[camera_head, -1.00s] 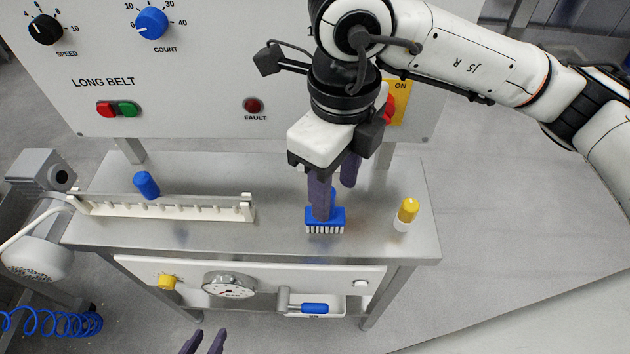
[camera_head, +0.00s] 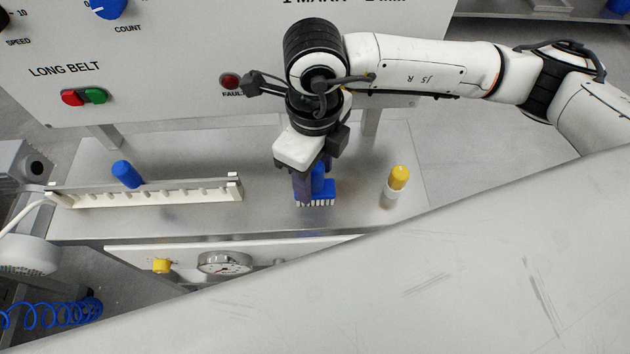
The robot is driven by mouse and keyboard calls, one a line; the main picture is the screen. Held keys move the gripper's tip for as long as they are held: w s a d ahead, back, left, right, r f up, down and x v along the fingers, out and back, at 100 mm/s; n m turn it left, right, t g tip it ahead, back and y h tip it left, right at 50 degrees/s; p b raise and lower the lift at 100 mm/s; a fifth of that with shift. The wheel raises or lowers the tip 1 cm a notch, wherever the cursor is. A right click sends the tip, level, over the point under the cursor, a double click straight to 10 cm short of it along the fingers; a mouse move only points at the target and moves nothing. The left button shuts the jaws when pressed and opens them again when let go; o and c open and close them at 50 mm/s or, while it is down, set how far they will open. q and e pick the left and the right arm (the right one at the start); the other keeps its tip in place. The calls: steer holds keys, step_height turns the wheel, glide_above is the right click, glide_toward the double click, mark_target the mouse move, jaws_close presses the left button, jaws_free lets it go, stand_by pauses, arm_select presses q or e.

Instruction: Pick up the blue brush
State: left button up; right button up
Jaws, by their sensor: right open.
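The blue brush (camera_head: 328,190) stands on the steel table (camera_head: 262,213) with its white bristles down and its handle upright. My right gripper (camera_head: 312,182) points down at the brush from above and is open. One dark finger comes down in front of the left part of the brush, and the other is mostly hidden behind. The blue handle shows just right of the front finger; whether a finger touches it I cannot tell. My left gripper is not in view.
A yellow-capped white bottle (camera_head: 396,182) stands right of the brush. A white notched rack (camera_head: 150,196) and a blue cylinder (camera_head: 126,173) are at left. The control panel (camera_head: 180,85) rises behind. A large pale grey surface (camera_head: 450,270) covers the lower right.

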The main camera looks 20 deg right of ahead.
steer(key=shift+f, duration=0.3)
steer(key=c, duration=1.1)
